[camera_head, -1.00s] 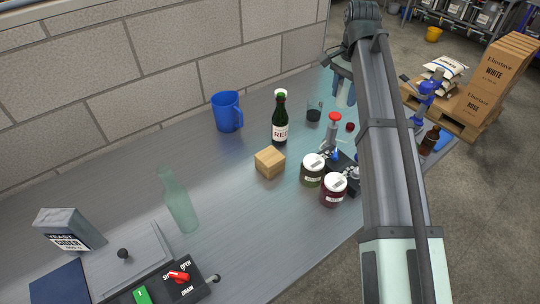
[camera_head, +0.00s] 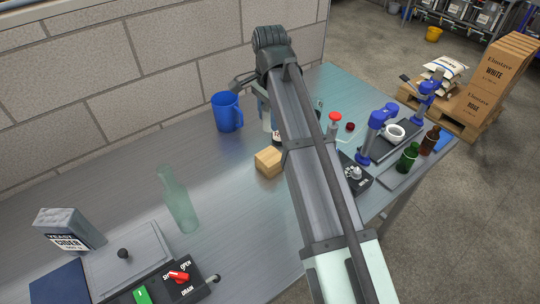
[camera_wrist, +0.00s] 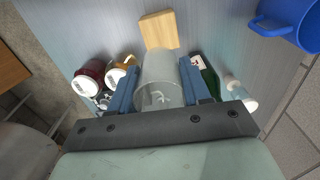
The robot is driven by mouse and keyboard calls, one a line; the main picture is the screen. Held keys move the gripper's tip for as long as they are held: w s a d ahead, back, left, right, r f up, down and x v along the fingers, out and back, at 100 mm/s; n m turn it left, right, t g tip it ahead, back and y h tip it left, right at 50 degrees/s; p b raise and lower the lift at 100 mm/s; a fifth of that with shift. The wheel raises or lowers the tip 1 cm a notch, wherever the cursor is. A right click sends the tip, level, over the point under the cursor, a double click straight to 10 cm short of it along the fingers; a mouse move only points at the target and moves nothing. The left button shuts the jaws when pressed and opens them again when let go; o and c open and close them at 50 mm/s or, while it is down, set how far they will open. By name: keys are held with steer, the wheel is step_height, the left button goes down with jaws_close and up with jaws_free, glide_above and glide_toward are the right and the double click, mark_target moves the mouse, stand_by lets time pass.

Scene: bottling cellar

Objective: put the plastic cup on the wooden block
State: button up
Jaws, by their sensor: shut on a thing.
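The wooden block (camera_head: 268,161) rests on the metal bench. In the wrist view the block (camera_wrist: 157,30) lies beyond the fingertips, apart from the cup. The translucent plastic cup (camera_wrist: 156,92) is between the blue fingers of my gripper (camera_wrist: 160,78), which is shut on it. In the head view my arm hides most of the gripper (camera_head: 264,108) and cup, which are above the bench behind the block.
The blue mug (camera_head: 226,112) stands left of my gripper. The green wine bottle (camera_wrist: 208,78) is close beside one finger. Two lidded jars (camera_wrist: 90,75) are on the other side. A pale glass bottle (camera_head: 178,202) stands front left, with clear bench between it and the block.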

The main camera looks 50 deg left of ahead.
steer(key=shift+f, duration=5.55)
steer(key=shift+f, duration=0.1)
steer(key=o, duration=1.1)
steer(key=shift+c, duration=0.2)
step_height(320, 180, up, 12)
steer(key=shift+r, duration=0.15)
